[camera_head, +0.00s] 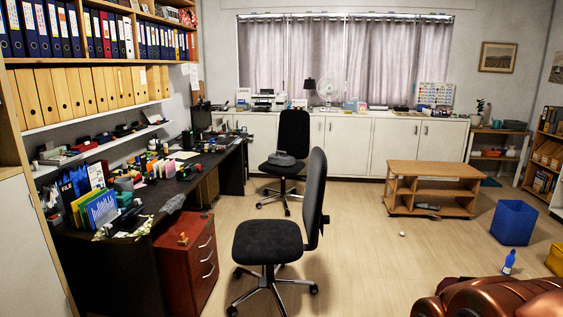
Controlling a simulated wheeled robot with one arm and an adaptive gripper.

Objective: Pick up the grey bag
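A dark grey, soft-looking bundle that looks like the grey bag (281,160) lies on the seat of the far black office chair (293,128), in front of the white cabinets. It seems slumped and low; its straps or handles are too small to make out. A second grey, limp item (173,204) hangs at the front edge of the dark desk (110,250); I cannot tell what it is. My gripper is not in view.
A nearer black office chair (268,242) stands between me and the far one. A red-brown drawer unit (190,262) is at left, a low wooden shelf (433,187) at right. A blue bin (513,222), blue bottle (508,262) and small white ball (402,234) are on the floor. Open floor lies centre-right.

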